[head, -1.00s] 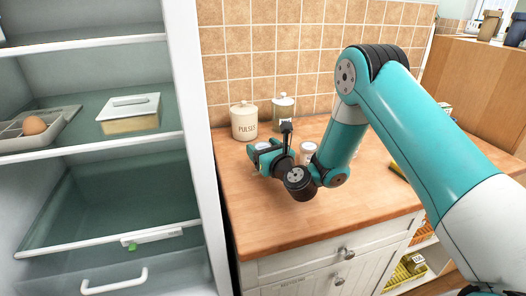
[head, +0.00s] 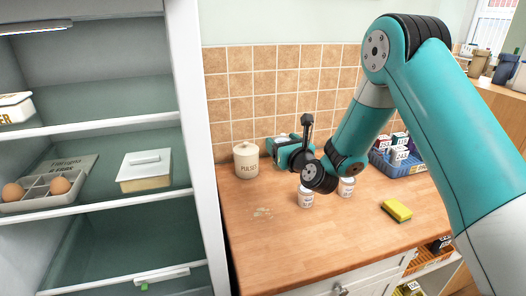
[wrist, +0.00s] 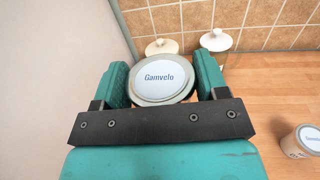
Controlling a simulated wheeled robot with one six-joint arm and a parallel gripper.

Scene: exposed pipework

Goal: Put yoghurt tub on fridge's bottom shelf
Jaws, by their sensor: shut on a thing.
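My gripper (wrist: 160,88) is shut on the yoghurt tub (wrist: 162,78), a round tub whose pale lid reads "Gamvelo" in the wrist view. In the head view my gripper (head: 284,152) is above the back of the counter, right of the fridge; the tub is mostly hidden there by the gripper. The open fridge (head: 189,130) stands at the left. Its bottom shelf (head: 125,278) shows a pale front edge with a small green clip below, and the part in view is empty.
The shelf above holds an egg tray (head: 42,188) and a butter dish (head: 145,170). On the counter stand a PULSES jar (head: 246,160), two small labelled tubs (head: 306,197) (head: 346,188), a sponge (head: 397,210) and a blue crate (head: 385,168). The counter's front left is clear.

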